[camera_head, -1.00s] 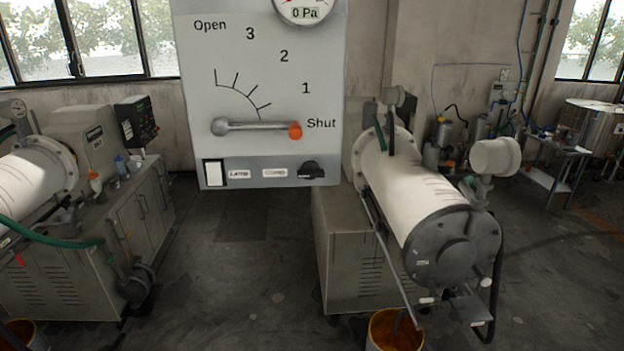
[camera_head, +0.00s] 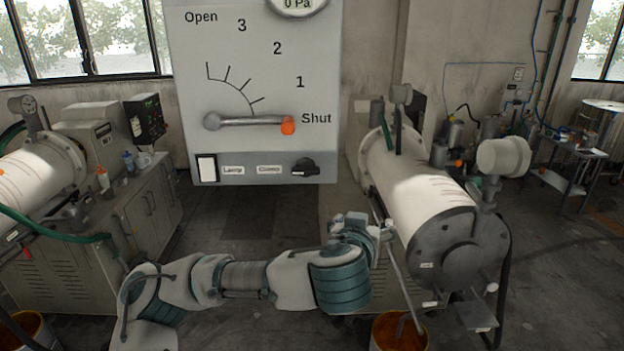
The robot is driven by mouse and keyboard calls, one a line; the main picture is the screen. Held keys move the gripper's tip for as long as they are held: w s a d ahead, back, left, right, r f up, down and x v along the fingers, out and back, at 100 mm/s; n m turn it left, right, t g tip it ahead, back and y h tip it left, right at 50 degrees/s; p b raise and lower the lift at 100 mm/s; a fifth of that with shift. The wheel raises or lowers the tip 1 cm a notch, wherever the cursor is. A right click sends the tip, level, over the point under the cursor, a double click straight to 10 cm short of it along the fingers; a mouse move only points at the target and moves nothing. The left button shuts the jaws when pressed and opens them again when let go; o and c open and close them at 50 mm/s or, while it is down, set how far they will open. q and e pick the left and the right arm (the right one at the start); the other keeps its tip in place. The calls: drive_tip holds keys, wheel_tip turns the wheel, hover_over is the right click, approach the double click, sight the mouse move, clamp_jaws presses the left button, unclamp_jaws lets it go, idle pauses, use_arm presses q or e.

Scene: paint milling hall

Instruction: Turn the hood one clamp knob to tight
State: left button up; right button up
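The hood panel (camera_head: 190,110) hangs upright in the upper middle of the head view. I cannot tell which setting the knob points to. My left gripper (camera_head: 383,230) is below and to the right of the knob, apart from it, in front of the right mill. Its fingers are too small to tell open or shut. My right gripper is not in view.
A grey lever with an orange tip (camera_head: 288,125) lies at Shut on the panel. A pressure gauge (camera_head: 297,5) above reads 0 Pa. A white mill cylinder (camera_head: 415,180) stands at right, another mill (camera_head: 35,175) at left. An orange-stained bucket (camera_head: 385,333) stands at the bottom.

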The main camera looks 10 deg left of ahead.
use_arm(q)
drive_tip(key=s+a+r+n+t+y, duration=0.1)
drive_tip(key=s+a+r+n+y, duration=0.2)
drive_tip(key=s, duration=0.4)
drive_tip(key=s+a+r+t+y, duration=0.2)
drive_tip(key=s+a+r+y, duration=0.15)
drive_tip(key=s, duration=0.35)
drive_tip(key=p, duration=0.9)
approach(306, 174)
drive_tip(key=w, duration=0.3)
drive_tip(key=shift+h, duration=0.35)
drive_tip(key=shift+a+p+x, duration=0.15)
drive_tip(key=shift+a+x, duration=0.05)
drive_tip(key=shift+x, duration=0.8)
drive_tip(key=shift+a+p+x, duration=0.1)
drive_tip(key=shift+a+x, duration=0.1)
drive_tip(key=shift+x, duration=0.85)
drive_tip(key=shift+a+p+x, duration=0.15)
drive_tip(key=shift+a+x, duration=0.05)
drive_tip(key=shift+x, duration=0.8)
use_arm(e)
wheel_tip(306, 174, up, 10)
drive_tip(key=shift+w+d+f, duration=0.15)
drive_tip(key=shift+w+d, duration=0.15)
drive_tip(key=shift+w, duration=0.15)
use_arm(q)
drive_tip(key=shift+s+r, duration=0.15)
drive_tip(key=shift+s, duration=0.05)
